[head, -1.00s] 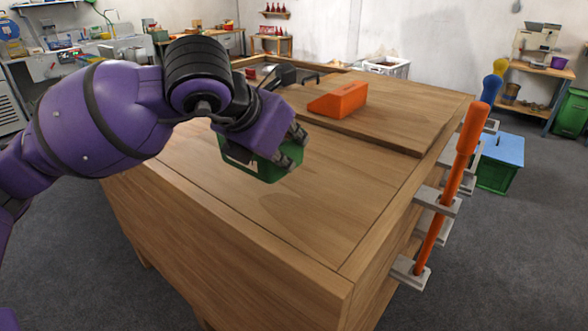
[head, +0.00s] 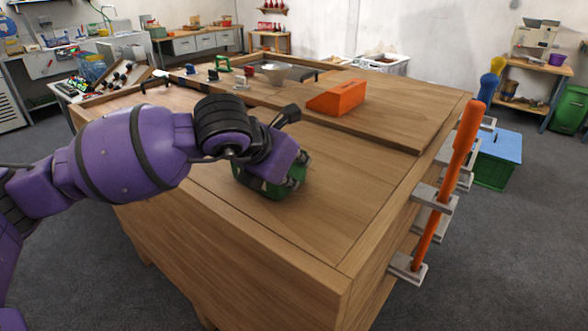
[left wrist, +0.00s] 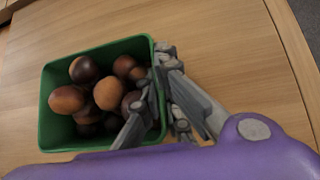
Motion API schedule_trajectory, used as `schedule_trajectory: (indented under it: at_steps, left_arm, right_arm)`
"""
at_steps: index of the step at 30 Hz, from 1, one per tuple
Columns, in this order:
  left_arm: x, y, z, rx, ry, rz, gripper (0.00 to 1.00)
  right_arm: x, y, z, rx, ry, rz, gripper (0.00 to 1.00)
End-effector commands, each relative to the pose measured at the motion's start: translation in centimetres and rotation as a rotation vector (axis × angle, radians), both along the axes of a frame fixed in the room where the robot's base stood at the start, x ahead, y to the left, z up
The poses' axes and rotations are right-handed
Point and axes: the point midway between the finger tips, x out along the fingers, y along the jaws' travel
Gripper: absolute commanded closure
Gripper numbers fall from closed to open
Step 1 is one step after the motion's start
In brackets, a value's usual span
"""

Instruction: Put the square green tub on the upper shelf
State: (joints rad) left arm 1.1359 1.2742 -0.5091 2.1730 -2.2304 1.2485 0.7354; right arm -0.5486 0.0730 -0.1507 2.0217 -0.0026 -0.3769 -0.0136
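The square green tub (head: 266,189) is at my left gripper, over the near part of the wooden workbench. In the left wrist view the tub (left wrist: 100,53) is open-topped and holds several brown chestnuts (left wrist: 108,93). My left gripper (head: 294,172) is shut on one side wall of the tub, with fingers (left wrist: 157,100) on both sides of that wall. The tub looks roughly level and is at or just above the bench top; I cannot tell whether it touches. A raised wooden level (head: 385,119) runs along the back of the bench. My right gripper is out of view.
An orange wedge-shaped block (head: 338,97) sits on the raised level. A metal bowl (head: 273,72) and small tools are farther back. The bench's near right top (head: 330,220) is clear.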

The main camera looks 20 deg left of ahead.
Motion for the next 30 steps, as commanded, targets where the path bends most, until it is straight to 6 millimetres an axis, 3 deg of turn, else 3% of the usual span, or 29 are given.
schedule_trajectory:
  at_steps: [2, 3, 7, 19, 23, 30]
  left_arm:
    - [0.0, 0.0, -0.4, 0.000, -0.001, -0.001, 1.00]
    - [0.0, 0.0, -0.4, 0.000, 0.002, -0.001, 0.92]
    - [0.0, 0.0, -0.3, 0.000, 0.001, 0.000, 0.77]
    - [-0.1, 0.0, 0.5, 0.001, -0.001, 0.000, 0.77]
    - [-1.5, 0.5, 1.6, 0.003, -0.001, 0.000, 0.77]
    - [-5.1, 1.5, 5.4, 0.002, -0.002, 0.000, 0.77]
  right_arm:
    - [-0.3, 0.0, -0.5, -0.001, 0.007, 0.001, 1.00]
    - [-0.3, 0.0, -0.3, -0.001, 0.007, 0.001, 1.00]
    - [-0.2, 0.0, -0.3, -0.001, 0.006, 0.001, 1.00]
    - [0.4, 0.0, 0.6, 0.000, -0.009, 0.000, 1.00]
    - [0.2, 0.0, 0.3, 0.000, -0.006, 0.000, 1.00]
    - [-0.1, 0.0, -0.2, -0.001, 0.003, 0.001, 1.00]
